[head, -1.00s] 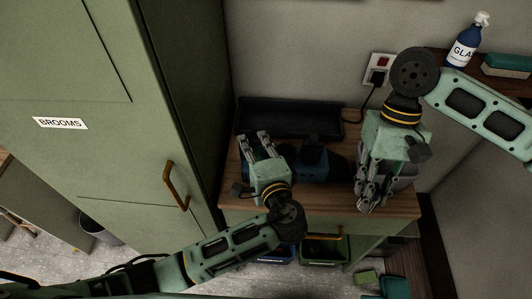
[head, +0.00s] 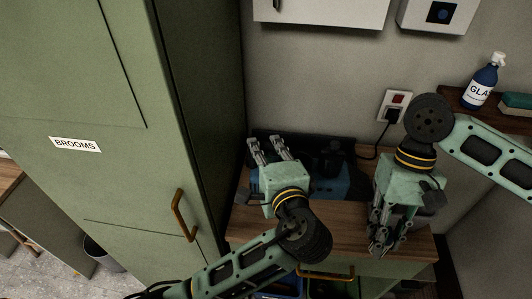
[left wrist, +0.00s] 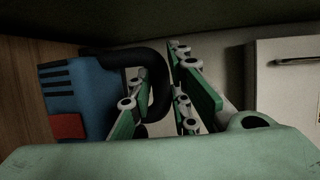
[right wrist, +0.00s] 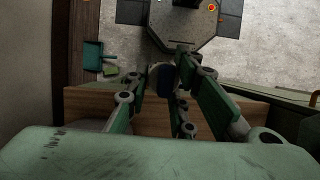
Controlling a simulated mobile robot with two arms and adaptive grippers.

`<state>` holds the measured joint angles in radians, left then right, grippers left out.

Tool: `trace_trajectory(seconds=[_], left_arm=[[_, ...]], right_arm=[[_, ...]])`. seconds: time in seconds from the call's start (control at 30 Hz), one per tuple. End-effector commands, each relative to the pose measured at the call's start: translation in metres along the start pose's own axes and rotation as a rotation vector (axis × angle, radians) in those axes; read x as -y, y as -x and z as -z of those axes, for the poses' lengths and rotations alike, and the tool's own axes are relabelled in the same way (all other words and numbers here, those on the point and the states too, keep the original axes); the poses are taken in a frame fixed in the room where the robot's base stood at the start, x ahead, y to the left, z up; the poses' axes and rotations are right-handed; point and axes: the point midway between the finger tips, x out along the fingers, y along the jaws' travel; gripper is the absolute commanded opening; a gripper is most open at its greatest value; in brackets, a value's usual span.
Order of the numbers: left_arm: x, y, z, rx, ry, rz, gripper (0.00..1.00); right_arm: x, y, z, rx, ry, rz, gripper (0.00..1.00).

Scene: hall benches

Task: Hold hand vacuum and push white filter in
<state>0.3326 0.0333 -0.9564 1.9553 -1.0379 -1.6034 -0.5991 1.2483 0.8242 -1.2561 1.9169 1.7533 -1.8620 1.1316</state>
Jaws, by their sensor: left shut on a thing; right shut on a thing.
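The hand vacuum (head: 330,184) is blue and black and is partly hidden behind my left gripper in the head view. The left wrist view shows its blue body (left wrist: 88,88) with a red patch, and its black curved handle (left wrist: 155,65) between my fingers. My left gripper (head: 272,148) is shut on that handle. My right gripper (head: 380,248) points down over the bench's right part. In the right wrist view its fingers are shut on a small dark blue thing (right wrist: 164,76) with a pale edge. I cannot tell whether this is the white filter.
The wooden bench top (head: 340,238) is clear in front of the vacuum. A green brooms cabinet (head: 90,190) stands close on the left. A spray bottle (head: 482,85) stands on a right shelf.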

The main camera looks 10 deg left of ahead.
Motion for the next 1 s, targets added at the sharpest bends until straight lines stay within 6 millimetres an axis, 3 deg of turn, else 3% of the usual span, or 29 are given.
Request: trace_trajectory(seconds=[0.17, 0.4, 0.6, 1.0], left_arm=[[-0.002, -0.001, 0.001, 0.0, 0.007, 0.007, 0.0], [-0.056, -0.013, 0.005, 0.005, 0.004, 0.005, 0.0], [-0.087, -0.018, 0.006, -0.001, 0.008, 0.006, 0.0], [-0.092, -0.018, 0.007, -0.002, 0.011, 0.006, 0.0]], right_arm=[[0.0, 0.0, 0.0, 0.0, 0.0, 0.0, 0.04], [0.0, 0.0, 0.0, 0.0, 0.0, 0.0, 0.04], [0.0, 0.0, 0.0, 0.0, 0.0, 0.0, 0.04], [0.0, 0.0, 0.0, 0.0, 0.0, 0.0, 0.04]])
